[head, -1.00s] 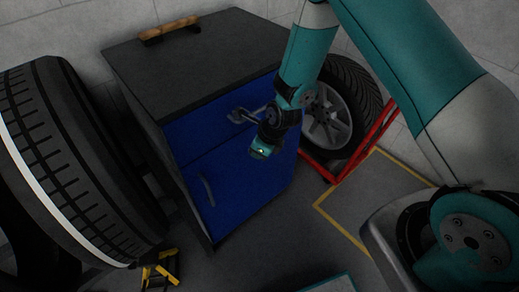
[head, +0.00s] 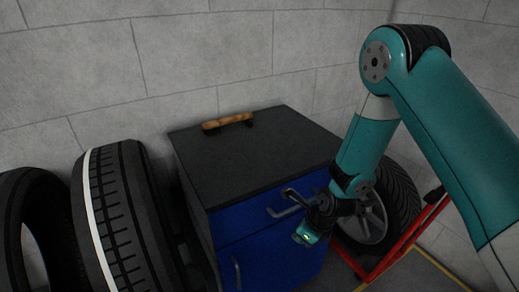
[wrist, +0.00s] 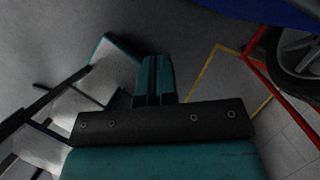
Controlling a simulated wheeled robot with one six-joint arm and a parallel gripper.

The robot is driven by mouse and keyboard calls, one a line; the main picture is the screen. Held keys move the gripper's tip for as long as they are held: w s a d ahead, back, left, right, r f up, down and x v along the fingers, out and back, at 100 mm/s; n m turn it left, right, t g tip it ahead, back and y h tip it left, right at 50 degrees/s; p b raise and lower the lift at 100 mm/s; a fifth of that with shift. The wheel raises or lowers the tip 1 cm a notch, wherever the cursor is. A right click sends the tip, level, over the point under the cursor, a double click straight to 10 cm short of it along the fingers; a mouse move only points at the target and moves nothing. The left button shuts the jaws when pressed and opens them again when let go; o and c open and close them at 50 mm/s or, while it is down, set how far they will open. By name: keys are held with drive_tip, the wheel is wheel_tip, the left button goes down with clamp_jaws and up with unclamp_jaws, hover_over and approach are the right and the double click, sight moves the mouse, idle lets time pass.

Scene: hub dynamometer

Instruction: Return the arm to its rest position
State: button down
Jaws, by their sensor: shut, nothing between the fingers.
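My gripper (wrist: 156,62) shows in the wrist view with its two teal fingers together and nothing between them. Below the fingers I see grey floor. In the head view my arm comes in from the right and bends down, so its wrist end hangs in front of the blue cabinet (head: 292,250). The wrist end overlaps the drawer handle (head: 285,212) in the picture. I cannot tell how close they are, and the fingers are hard to make out there. The upper drawer and lower door look shut.
A wooden-handled tool (head: 228,122) lies on the dark cabinet top (head: 255,155). Large tyres (head: 125,220) stand at the left. A wheel (head: 395,205) stands behind my arm by a red frame (head: 405,245). Yellow-lined floor (wrist: 205,72) is open below my gripper.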

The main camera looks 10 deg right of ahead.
drive_tip(key=s+a+r+n+g+y, duration=0.1)
drive_tip(key=s+a+r+n, duration=0.15)
drive_tip(key=r+n, duration=0.7)
drive_tip(key=s+a+r+n, duration=0.2)
drive_tip(key=s+r+n, duration=0.2)
drive_tip(key=r+n, duration=0.55)
drive_tip(key=s+d+r+n+g, duration=0.1)
drive_tip(key=s+r+n, duration=1.2)
drive_tip(key=s+n, duration=0.1)
drive_tip(key=shift+s+d+g, duration=0.4)
drive_tip(key=shift+s, duration=0.1)
